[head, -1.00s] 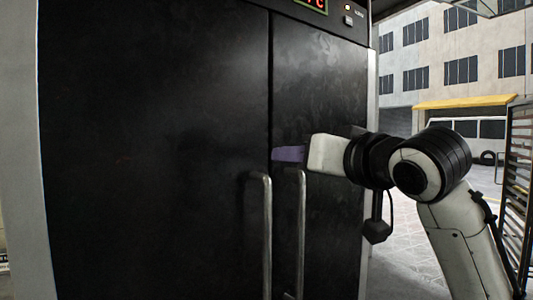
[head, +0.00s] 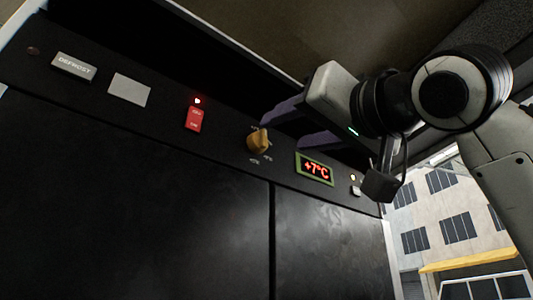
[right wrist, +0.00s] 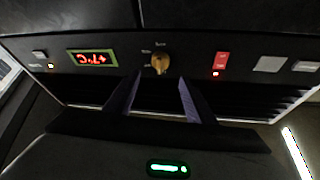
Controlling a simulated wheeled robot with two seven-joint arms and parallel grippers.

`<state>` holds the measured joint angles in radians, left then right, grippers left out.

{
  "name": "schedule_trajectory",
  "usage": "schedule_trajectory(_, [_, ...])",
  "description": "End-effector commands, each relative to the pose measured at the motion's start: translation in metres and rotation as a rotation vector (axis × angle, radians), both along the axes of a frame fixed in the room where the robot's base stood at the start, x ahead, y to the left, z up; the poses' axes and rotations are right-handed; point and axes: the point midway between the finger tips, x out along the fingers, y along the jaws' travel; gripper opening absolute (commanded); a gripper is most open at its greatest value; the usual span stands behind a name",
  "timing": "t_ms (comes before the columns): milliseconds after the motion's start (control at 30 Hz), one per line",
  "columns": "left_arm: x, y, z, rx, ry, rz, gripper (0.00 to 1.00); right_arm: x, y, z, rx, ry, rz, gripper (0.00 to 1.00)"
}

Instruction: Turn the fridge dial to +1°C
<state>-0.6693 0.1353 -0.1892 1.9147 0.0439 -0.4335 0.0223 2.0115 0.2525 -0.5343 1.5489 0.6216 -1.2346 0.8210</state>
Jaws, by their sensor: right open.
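The yellow fridge dial (head: 258,141) sits on the black control panel at the top of the fridge. The display (head: 314,169) to its right reads +7°C in red. The dial also shows in the right wrist view (right wrist: 160,62), where the display (right wrist: 92,58) appears upside down. My right gripper (head: 283,123) is open, its two purple fingers apart and pointing toward the panel. In the right wrist view the fingers (right wrist: 160,92) lie either side of the dial's line, with the dial just beyond their tips. Contact with the dial cannot be seen. My left gripper is not in view.
The panel also has a red switch (head: 194,118) with a lit lamp, a blank white plate (head: 130,89), a DEFROST button (head: 74,66) and a small button (head: 356,191) at the right. Two black doors (head: 130,200) lie below. A ceiling is overhead.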

Motion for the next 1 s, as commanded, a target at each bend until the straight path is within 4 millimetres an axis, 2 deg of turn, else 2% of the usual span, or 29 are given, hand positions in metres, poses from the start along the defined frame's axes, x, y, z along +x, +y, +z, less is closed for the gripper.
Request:
schedule_trajectory(33, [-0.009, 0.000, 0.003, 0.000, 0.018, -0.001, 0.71, 0.010, 0.004, 0.006, -0.001, 0.006, -0.001, 0.50])
schedule_trajectory(133, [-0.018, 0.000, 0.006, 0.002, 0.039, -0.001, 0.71, 0.026, 0.012, 0.014, -0.001, 0.007, -0.001, 0.50])
schedule_trajectory(400, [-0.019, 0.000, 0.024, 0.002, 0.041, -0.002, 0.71, 0.062, 0.030, 0.029, -0.001, 0.005, 0.000, 0.50])
schedule_trajectory(567, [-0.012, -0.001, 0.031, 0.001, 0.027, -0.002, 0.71, 0.071, 0.035, 0.031, -0.001, 0.003, -0.001, 0.50])
schedule_trajectory(833, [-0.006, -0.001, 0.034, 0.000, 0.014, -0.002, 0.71, 0.072, 0.035, 0.031, -0.001, 0.003, -0.001, 0.50])
schedule_trajectory(867, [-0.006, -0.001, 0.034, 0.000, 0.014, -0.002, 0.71, 0.072, 0.036, 0.031, -0.001, 0.003, -0.001, 0.48])
schedule_trajectory(1000, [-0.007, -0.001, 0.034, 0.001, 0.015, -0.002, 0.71, 0.072, 0.035, 0.031, -0.001, 0.003, -0.001, 0.25])
